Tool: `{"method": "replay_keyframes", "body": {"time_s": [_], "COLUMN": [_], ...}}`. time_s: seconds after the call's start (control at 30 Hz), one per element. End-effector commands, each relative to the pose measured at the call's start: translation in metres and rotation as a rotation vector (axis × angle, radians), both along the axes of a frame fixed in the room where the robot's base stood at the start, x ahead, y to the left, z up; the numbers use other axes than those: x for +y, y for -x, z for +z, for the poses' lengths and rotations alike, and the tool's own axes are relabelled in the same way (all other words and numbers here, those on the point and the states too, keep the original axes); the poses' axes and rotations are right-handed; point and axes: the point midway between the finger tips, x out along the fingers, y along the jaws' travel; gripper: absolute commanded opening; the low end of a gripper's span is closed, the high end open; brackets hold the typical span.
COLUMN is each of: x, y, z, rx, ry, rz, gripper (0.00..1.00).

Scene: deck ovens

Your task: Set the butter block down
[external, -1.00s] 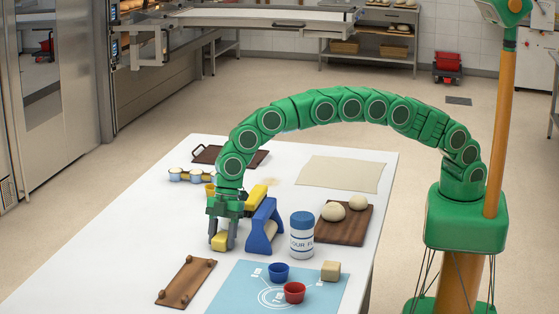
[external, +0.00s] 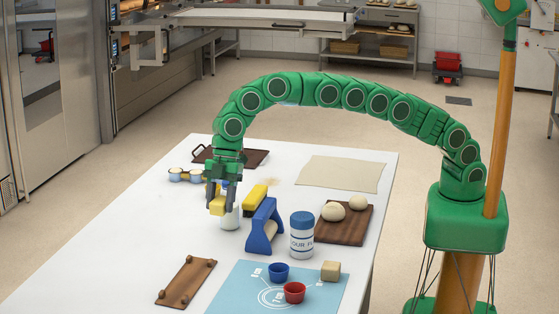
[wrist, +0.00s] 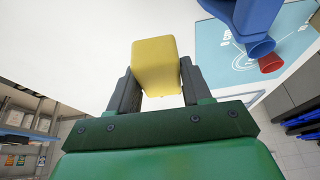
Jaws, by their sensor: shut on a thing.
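My gripper (external: 220,200) is shut on the yellow butter block (external: 217,205) and holds it above the white table, left of the blue stand. In the wrist view the block (wrist: 156,66) sits between the two dark fingers of my gripper (wrist: 155,88), its far end sticking out past them. A whitish cylindrical container (external: 229,217) stands just behind or below the block in the external view, partly hidden by my gripper. I cannot tell whether the block touches it.
An empty wooden board with corner knobs (external: 186,282) lies at the front left. The blue stand (external: 262,230), yellow-topped item (external: 255,197) and flour jar (external: 302,240) are to the right. A blue mat (external: 245,295) holds blue and red cups. Bare table lies between container and board.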

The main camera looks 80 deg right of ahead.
Motion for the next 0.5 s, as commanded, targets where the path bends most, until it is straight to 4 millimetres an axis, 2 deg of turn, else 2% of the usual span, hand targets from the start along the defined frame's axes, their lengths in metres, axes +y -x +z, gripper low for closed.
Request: {"method": "replay_keyframes", "body": {"time_s": [0.1,0.3,0.5], "x": [0.001,0.000,0.000], "y": [-0.002,-0.002,-0.001], "z": [0.022,0.047,0.055], "rx": [-0.008,-0.006,-0.002], "ry": [-0.005,-0.004,-0.002], "rz": [-0.001,-0.001,0.000], "gripper": [0.17,0.17,0.17]}}
